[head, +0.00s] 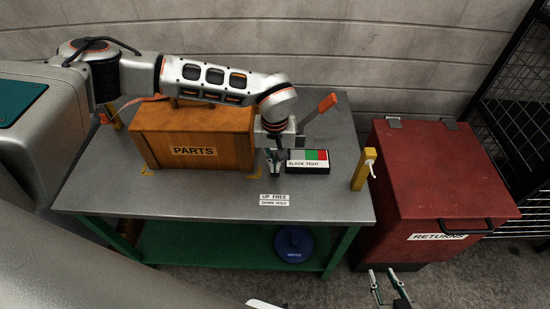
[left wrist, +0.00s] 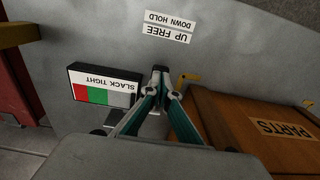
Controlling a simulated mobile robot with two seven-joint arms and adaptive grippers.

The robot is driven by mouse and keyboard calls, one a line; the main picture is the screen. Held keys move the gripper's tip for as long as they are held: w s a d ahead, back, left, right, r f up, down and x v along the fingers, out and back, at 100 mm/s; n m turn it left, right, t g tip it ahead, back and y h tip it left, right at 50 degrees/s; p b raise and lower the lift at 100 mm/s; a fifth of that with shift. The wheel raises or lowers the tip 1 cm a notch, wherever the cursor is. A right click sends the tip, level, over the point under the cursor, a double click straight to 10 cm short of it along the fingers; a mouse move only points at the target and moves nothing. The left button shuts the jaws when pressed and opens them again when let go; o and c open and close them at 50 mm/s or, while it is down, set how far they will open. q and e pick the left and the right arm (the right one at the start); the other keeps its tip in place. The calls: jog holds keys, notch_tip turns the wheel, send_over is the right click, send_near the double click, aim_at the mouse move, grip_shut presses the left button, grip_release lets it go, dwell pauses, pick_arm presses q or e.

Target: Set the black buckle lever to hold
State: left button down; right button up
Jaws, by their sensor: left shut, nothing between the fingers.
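The black buckle lever cannot be made out clearly; the left arm and fingers cover the area at the right end of the parts box. A label reading UP FREE, DOWN HOLD (head: 274,200) lies on the table and also shows in the left wrist view (left wrist: 168,27). My left gripper (head: 274,167) is low over the table, between the box and the slack/tight gauge (head: 309,168). Its fingertips meet with nothing between them in the left wrist view (left wrist: 160,71). My right gripper (head: 386,283) is at the bottom right, fingers apart and empty, away from the table.
The wooden PARTS box (head: 196,125) stands on the grey table (head: 225,203). An orange-handled lever (head: 320,108) rises behind the gauge. A yellow post (head: 361,168) is at the table's right edge, beside the red RETURNS bin (head: 430,175). The table front is clear.

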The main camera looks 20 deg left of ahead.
pick_arm(q)
jog(key=shift+s+f, duration=0.15)
jog(key=shift+f, duration=0.15)
pick_arm(e)
jog(key=shift+f, duration=0.15)
pick_arm(q)
jog(key=shift+s+d+f, duration=0.1)
jog(key=shift+s+f, duration=0.05)
pick_arm(e)
jog(key=shift+s, duration=0.1)
